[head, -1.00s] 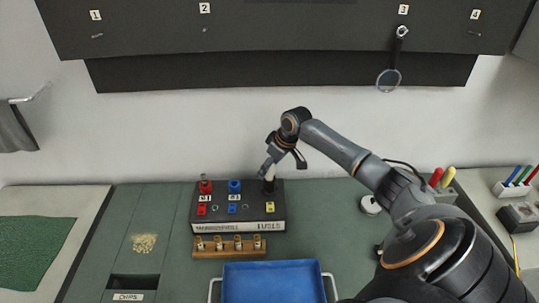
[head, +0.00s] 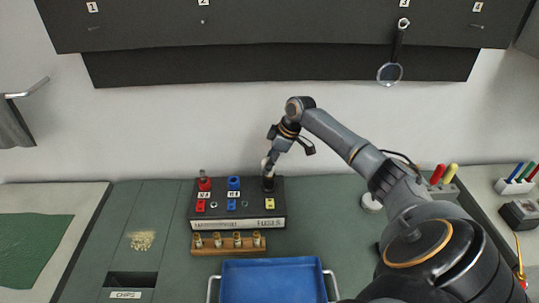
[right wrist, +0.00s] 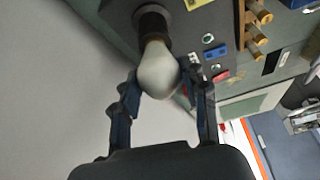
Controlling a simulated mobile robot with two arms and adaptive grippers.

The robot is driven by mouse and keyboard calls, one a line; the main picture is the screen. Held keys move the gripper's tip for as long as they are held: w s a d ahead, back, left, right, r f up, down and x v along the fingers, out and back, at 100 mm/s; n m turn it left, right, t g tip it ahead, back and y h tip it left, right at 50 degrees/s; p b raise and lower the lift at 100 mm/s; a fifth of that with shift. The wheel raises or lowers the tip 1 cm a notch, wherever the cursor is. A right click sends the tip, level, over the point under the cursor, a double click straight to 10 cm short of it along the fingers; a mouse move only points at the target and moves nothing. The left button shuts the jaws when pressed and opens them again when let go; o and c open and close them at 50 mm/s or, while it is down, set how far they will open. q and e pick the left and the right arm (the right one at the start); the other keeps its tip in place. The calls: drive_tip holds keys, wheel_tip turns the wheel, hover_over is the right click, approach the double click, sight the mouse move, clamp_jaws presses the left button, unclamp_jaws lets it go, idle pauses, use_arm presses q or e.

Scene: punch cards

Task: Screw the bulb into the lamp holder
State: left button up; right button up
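The frosted white bulb (right wrist: 158,70) fills the middle of the right wrist view, its neck at the mouth of the dark round lamp holder (right wrist: 152,20). How deep its thread sits is hidden. In the head view the holder (head: 268,184) stands at the right end of the black fuse panel, and a pale bit of the bulb (head: 264,163) shows above it. My right gripper (head: 269,162) is above the holder. Its two fingers (right wrist: 161,83) lie on either side of the bulb's round end and seem to touch it. My left gripper is out of view.
The panel (head: 238,222) carries red and blue sockets left of the holder. A wooden rack (head: 228,251) with several fuses lies in front, then a blue tray (head: 270,283). A magnifier (head: 390,72) hangs above. The green bench right of the panel is mostly clear.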

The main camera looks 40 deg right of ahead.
drive_tip(key=shift+s+a+r+m+p, duration=0.15)
drive_tip(key=shift+m+p, duration=0.45)
drive_tip(key=shift+p, duration=0.5)
drive_tip(key=shift+f+m+t+h, duration=0.3)
drive_tip(key=shift+m+h, duration=0.3)
drive_tip(key=shift+m, duration=0.4)
drive_tip(key=m+h, duration=0.2)
drive_tip(key=m, duration=0.4)
drive_tip(key=shift+a, duration=0.1)
drive_tip(key=m+h, duration=0.1)
drive_tip(key=m, duration=0.3)
drive_tip(key=shift+a+h, duration=0.1)
drive_tip(key=shift+h, duration=0.3)
drive_tip(key=m+g, duration=0.1)
drive_tip(key=m, duration=0.1)
drive_tip(key=shift+m+h, duration=0.4)
drive_tip(key=o, duration=1.1)
